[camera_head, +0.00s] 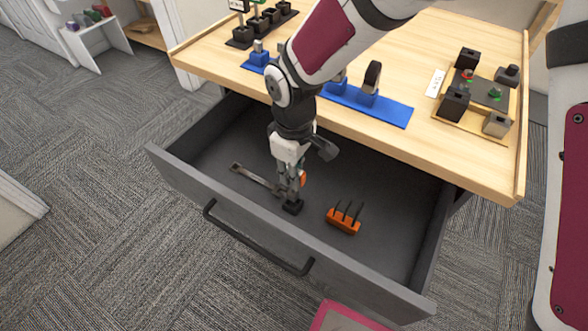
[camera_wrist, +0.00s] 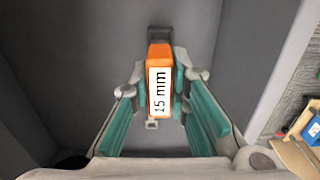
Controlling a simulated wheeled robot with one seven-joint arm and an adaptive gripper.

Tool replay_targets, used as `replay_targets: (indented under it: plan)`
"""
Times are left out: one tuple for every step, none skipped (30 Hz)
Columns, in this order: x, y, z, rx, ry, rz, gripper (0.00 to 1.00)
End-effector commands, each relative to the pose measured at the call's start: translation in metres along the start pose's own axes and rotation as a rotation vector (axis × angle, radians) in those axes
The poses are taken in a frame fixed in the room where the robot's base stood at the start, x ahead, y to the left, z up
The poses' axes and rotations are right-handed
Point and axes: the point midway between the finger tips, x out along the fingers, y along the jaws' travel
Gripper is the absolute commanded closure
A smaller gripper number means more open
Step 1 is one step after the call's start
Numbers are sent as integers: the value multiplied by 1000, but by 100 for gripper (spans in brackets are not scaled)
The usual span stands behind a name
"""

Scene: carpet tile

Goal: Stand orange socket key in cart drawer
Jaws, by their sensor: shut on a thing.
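My gripper (camera_wrist: 161,85) is shut on the orange socket key (camera_wrist: 160,58), which carries a white "15 mm" label in the wrist view. In the head view, a bit of the orange key (camera_head: 302,178) shows at the fingers, low inside the open cart drawer (camera_head: 395,235). A small black block (camera_head: 292,207) is right below the fingertips. A black part also shows just beyond the key in the wrist view (camera_wrist: 158,33). The key's lower end is hidden, so I cannot tell whether it touches the block.
A grey wrench-like tool (camera_head: 255,177) lies in the drawer left of my gripper. An orange block with dark pegs (camera_head: 343,221) is to the right. The wooden worktop (camera_head: 440,140) overhangs the drawer's back, with a blue strip (camera_head: 392,111) of holders on it. The drawer's right end is clear.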

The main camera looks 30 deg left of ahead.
Motion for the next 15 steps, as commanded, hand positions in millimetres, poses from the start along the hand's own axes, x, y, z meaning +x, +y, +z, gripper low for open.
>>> replay_targets:
  plan:
    - [3,0,0,-1,0,0,100]
    - [5,0,0,-1,0,0,100]
    - [7,0,0,-1,0,0,100]
    - [8,0,0,-1,0,0,100]
    - [9,0,0,-1,0,0,100]
    - [11,0,0,-1,0,0,100]
    - [13,0,0,-1,0,0,100]
    - [14,0,0,-1,0,0,100]
    - [16,0,0,-1,0,0,100]
    - [17,0,0,-1,0,0,100]
    - [18,0,0,-1,0,0,100]
    - [20,0,0,-1,-1,0,100]
    - [22,0,0,-1,-1,0,100]
    - [23,0,0,-1,-1,-1,100]
    - [25,0,0,-1,-1,-1,100]
